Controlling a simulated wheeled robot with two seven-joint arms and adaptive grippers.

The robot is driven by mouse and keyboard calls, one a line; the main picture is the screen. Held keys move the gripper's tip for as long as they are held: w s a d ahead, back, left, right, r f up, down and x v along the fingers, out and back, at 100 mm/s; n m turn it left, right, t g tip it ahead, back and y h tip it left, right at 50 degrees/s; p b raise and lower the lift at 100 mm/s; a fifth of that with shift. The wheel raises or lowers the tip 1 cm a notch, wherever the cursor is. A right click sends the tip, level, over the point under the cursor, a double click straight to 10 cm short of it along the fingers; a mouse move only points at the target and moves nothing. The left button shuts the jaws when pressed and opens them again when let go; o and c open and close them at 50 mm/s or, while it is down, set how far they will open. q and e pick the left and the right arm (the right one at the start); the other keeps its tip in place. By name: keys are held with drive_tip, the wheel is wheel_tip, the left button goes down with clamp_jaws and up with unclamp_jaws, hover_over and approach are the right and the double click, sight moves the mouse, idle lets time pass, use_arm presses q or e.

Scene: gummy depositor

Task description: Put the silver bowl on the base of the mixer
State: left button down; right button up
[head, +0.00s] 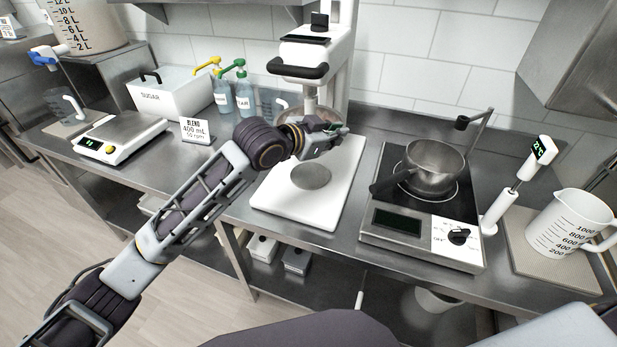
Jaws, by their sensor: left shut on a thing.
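The white mixer (317,57) stands at the back middle of the counter. Its flat white base (322,200) reaches forward and has a round grey disc (311,176) on it. The silver bowl (298,113) shows only in part, below the mixer head and behind my left gripper. My left gripper (340,131) is over the rear part of the base, shut on the bowl's near side; the fingertips are small and the contact is mostly hidden. I cannot tell whether the bowl touches the base. My right gripper is out of view.
Right of the base is a hob (418,225) with a metal pot (433,167), then a thermometer (515,190) and a measuring jug (570,222). To the left are a scale (120,137), a sugar box (170,92), pump bottles (243,92) and a sign (195,131).

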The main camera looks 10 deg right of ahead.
use_arm(q)
drive_tip(key=shift+r, duration=0.1)
idle(0.3)
wheel_tip(320, 180, down, 6)
idle(0.6)
drive_tip(key=shift+f, duration=1.95)
drive_tip(key=c, duration=2)
unclamp_jaws()
drive_tip(key=shift+f, duration=0.25)
drive_tip(key=o, duration=0.5)
drive_tip(key=shift+r, duration=0.15)
